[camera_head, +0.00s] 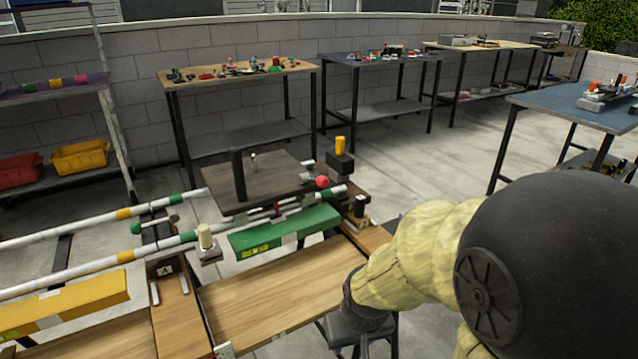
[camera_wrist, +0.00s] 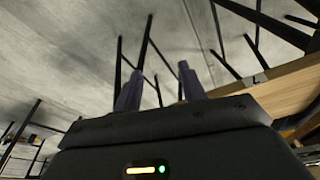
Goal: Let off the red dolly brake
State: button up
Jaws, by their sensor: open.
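The dolly (camera_head: 262,183) is a dark flat platform with a black upright post, sitting on white rails with coloured bands. A red ball knob (camera_head: 322,182) shows at its right front side, near a yellow-topped black post. It looks like the brake's handle, but its lever is too small to make out. My gripper (camera_wrist: 158,76) is open and empty in the wrist view, its two dark fingers apart over grey floor and thin black legs. In the head view my arm comes in from the right and bends down at the bench's front; the gripper is hidden there. Neither dolly nor knob is recognisable in the wrist view.
The wooden bench (camera_head: 285,292) lies below and in front of the dolly. A green ball knob (camera_head: 136,228) and a pale knob (camera_head: 204,236) stand left. The yellow-topped post (camera_head: 341,147) is close to the red knob. A wooden edge (camera_wrist: 275,92) lies right of my fingers.

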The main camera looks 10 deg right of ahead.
jog(key=w+d+r+n+t+p, duration=0.15)
jog(key=w+r+p, duration=0.25)
jog(key=r+p, duration=0.75)
jog(key=w+d+f+n+t+y, duration=0.1)
jog(key=w+n+t, duration=0.1)
jog(key=w, duration=0.3)
jog(key=w+d+f+n+t+y+p, duration=0.1)
jog(key=w+d+f+t+y, duration=0.1)
jog(key=w, duration=0.3)
jog(key=w+d+f+n+t+y+p, duration=0.1)
jog(key=w+f+n+t, duration=0.1)
jog(key=w, duration=0.3)
jog(key=shift+d+n+t+y, duration=0.2)
jog(key=shift+n+t+y, duration=0.05)
jog(key=shift+n+y, duration=0.15)
jog(key=shift+w+t+y, duration=0.15)
jog(key=shift+t+y, duration=0.35)
jog(key=shift+y, duration=0.2)
jog(key=shift+d+r+n+t+y, duration=0.1)
jog(key=shift+r+n+t+y, duration=0.2)
jog(key=shift+n+t+y, duration=0.4)
jog(key=s+d+r+t+y, duration=0.3)
jog(key=s+r+t+y, duration=0.1)
jog(key=t+y, duration=0.1)
jog(key=shift+d+r+t, duration=0.25)
jog(key=shift+d+t, duration=0.05)
jog(key=shift+d, duration=0.05)
